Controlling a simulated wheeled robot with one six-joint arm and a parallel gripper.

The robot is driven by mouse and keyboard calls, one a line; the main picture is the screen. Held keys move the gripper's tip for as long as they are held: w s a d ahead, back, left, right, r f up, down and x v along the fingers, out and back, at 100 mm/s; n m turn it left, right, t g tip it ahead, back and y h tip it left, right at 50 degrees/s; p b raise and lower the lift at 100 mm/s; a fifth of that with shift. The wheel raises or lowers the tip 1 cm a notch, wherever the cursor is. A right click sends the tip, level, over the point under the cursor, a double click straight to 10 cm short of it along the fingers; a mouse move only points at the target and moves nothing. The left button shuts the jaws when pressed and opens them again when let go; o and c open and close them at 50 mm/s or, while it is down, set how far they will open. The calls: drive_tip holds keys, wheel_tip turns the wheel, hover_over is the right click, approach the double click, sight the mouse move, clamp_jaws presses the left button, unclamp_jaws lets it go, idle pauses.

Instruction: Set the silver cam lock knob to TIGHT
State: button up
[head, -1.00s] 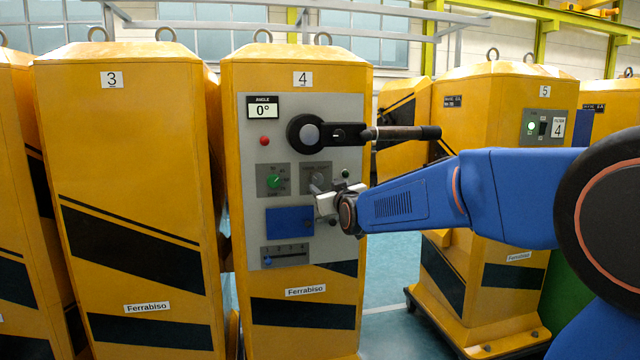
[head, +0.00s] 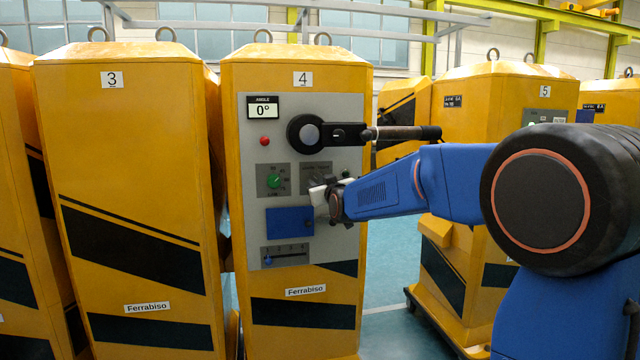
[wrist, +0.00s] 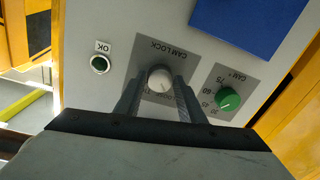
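The silver cam lock knob (wrist: 160,79) sits on a grey plate (wrist: 190,66) marked CAM LOCK, which appears upside down in the wrist view. My gripper (wrist: 161,82) has one finger on each side of the knob. The fingers look open, with narrow gaps beside the knob; contact is hard to tell. The wording near the knob is partly hidden by the fingers, so its setting cannot be read. In the head view, my gripper (head: 322,196) is at the lower part of the cam lock plate (head: 316,172) on cabinet 4 and hides most of the knob.
The green cam dial (head: 274,181) is left of the plate. A blue panel (head: 289,221) lies below, with a slider (head: 268,259) under it. A black lever (head: 345,133) juts right above my gripper. The display (head: 264,107) reads 0°. A small OK indicator (wrist: 100,64) is nearby.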

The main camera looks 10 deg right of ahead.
drive_tip(key=c, duration=0.5)
drive_tip(key=shift+m, duration=0.4)
drive_tip(key=m, duration=0.2)
drive_tip(key=shift+m, duration=0.4)
drive_tip(key=m, duration=0.4)
drive_tip(key=shift+a+m, duration=0.1)
drive_tip(key=shift+m, duration=0.2)
drive_tip(key=m, duration=0.5)
drive_tip(key=shift+m+t+h, duration=0.3)
drive_tip(key=shift+m+h, duration=0.1)
drive_tip(key=shift+a+m, duration=0.1)
drive_tip(key=shift+m, duration=2.2)
drive_tip(key=shift+f, duration=0.1)
